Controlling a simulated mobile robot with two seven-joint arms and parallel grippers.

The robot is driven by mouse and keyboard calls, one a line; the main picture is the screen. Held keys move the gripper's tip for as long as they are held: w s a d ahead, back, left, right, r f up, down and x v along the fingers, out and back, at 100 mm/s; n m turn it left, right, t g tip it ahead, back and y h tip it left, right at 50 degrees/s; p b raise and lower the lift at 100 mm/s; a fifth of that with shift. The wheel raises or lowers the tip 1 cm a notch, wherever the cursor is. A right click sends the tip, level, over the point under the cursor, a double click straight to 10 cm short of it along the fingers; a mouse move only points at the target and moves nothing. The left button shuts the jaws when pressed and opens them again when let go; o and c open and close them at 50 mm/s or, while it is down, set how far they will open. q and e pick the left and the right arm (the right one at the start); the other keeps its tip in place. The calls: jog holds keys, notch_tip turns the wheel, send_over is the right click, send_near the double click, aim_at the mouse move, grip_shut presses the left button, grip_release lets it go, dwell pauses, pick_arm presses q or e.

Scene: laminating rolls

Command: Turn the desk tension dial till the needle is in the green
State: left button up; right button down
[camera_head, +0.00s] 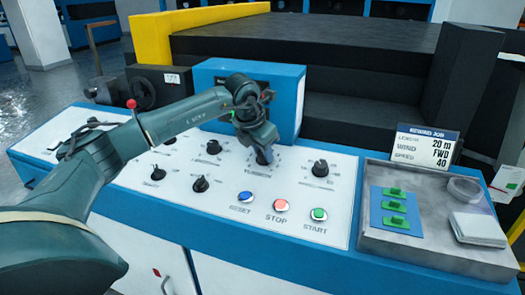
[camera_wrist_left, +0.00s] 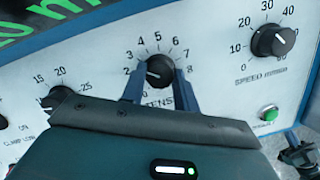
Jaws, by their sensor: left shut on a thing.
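The tension dial (camera_wrist_left: 158,67) is a black round knob on the white sloped desk panel, with a printed scale numbered up to 8 and a partly covered label below. My left gripper (camera_wrist_left: 160,82) is shut on it, one blue finger on each side of the knob. In the head view my left gripper (camera_head: 264,156) reaches down onto the panel and hides the dial. The knob's pale mark seems to point left, toward the low numbers, but it is small. I see no needle or green band; my arm covers part of the blue box behind.
A speed knob (camera_wrist_left: 273,41) sits to the right of the dial. Several other black knobs and the blue (camera_head: 245,197), red (camera_head: 281,205) and green (camera_head: 319,214) buttons surround it. A grey tray (camera_head: 375,245) stands at the right. The blue box (camera_head: 288,95) rises behind.

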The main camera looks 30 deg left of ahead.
pick_arm(q)
jog(key=m+h, duration=0.1)
jog(key=m, duration=0.3)
jog(key=shift+r+m+g+p, duration=0.1)
jog(key=shift+m+g+p, duration=0.2)
jog(key=shift+p, duration=0.05)
jog(key=m, duration=0.3)
jog(key=shift+w+m+h+p, duration=0.1)
jog(key=shift+m+h+p, duration=0.2)
jog(key=shift+m+p, duration=0.1)
jog(key=m+g, duration=0.1)
jog(key=m, duration=0.1)
jog(key=shift+a+m, duration=0.1)
jog(key=shift+m, duration=0.2)
jog(key=shift+m+p, duration=0.45)
jog(key=shift+m, duration=0.55)
jog(key=shift+w+m+g, duration=0.1)
jog(key=shift+m+g, duration=0.2)
jog(key=shift+m, duration=0.4)
pick_arm(e)
jog(key=shift+s+d+r+h, duration=0.1)
jog(key=shift+d+r+h, duration=0.2)
jog(key=shift+r, duration=0.25)
pick_arm(q)
jog(key=o, duration=1)
